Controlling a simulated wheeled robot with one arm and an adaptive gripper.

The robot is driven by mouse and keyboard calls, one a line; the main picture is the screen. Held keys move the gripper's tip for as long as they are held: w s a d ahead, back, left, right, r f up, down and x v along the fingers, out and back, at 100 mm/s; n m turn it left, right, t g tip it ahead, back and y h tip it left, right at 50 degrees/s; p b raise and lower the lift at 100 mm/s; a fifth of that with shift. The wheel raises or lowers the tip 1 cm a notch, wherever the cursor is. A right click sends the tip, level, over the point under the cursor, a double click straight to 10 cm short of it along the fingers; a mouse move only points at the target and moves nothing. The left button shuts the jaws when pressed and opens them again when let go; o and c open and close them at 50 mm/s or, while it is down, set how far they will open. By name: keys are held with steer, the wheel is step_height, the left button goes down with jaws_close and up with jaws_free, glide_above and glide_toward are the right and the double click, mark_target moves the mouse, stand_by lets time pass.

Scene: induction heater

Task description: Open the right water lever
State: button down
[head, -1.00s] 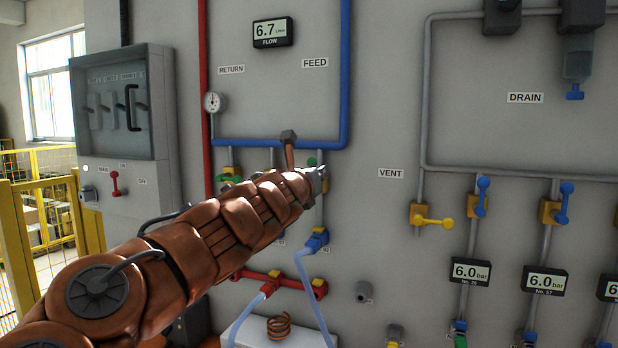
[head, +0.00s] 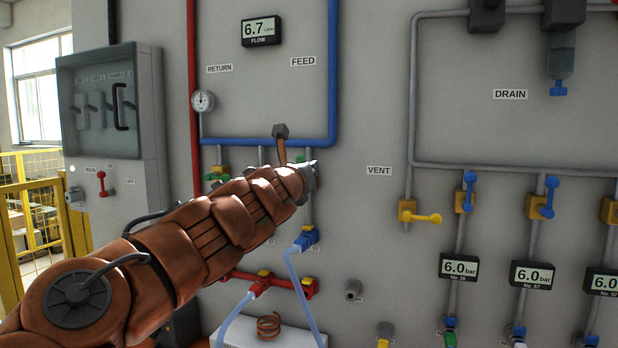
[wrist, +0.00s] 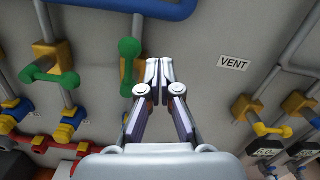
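In the wrist view, the right water lever (wrist: 129,52) is a green handle in front of a yellow valve body (wrist: 134,73) on a grey pipe. Its handle runs roughly along the pipe. A second green lever (wrist: 50,78) to the left lies across its pipe. My gripper (wrist: 157,66) has its fingertips together, with nothing visible between them. The tips appear just right of the right lever; contact cannot be told.
A blue feed pipe (head: 270,142) runs above the valves. A blue hose fitting (head: 306,238) and a red manifold (head: 300,286) are below.

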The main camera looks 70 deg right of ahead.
steer(key=s+a+f, duration=0.2)
steer(key=a+f, duration=0.1)
steer(key=a, duration=0.6)
steer(key=shift+a+b, duration=0.35)
steer(key=shift+b, duration=0.1)
steer(key=shift+s+f, duration=0.1)
